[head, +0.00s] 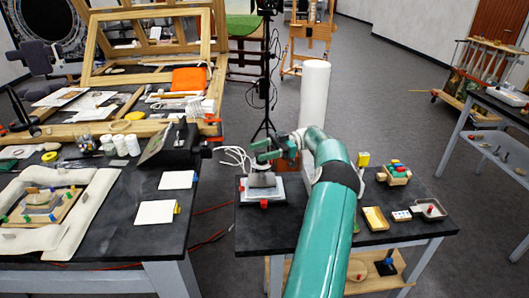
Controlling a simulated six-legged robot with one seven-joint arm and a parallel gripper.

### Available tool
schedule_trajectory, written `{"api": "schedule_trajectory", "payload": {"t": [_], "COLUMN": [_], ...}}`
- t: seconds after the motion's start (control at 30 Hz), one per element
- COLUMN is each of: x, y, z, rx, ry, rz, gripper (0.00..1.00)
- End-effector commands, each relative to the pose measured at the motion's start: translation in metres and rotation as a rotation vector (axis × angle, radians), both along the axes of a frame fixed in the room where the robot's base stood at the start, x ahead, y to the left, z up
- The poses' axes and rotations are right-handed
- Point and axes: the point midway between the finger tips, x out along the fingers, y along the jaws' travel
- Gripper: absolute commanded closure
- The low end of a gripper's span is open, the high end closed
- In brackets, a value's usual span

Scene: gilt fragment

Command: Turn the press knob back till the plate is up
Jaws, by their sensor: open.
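My teal gripper (276,152) is at the left end of my teal arm, over the left part of the right-hand dark table. Below it stands a small device that looks like the press (264,189), with a pale flat base and a grey block-like part on top. A small red part (264,204) shows at its front edge. The gripper is just above the grey part; I cannot tell whether it touches it. The knob is not clearly seen and may be hidden by the gripper. The height of the plate cannot be made out. The gripper is open.
On the same dark table (408,231), a wooden box of coloured pieces (395,172), a yellow tray (376,218) and a grey tray (430,209) lie right of my arm. A white column (314,95) stands behind. A cluttered table is at left, across a gap.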

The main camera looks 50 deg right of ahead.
Motion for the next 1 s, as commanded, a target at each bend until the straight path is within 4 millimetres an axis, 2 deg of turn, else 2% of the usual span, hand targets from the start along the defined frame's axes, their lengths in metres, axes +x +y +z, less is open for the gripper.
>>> {"api": "schedule_trajectory", "payload": {"t": [0.43, 0.8, 1.0], "x": [-0.034, -0.072, -0.088], "y": [0.036, 0.081, 0.098], "z": [0.057, 0.083, 0.093], "rx": [-0.001, 0.000, 0.001], "ry": [0.003, 0.002, 0.002], "rz": [-0.002, -0.002, -0.003], "gripper": [0.44, 0.44, 0.44]}}
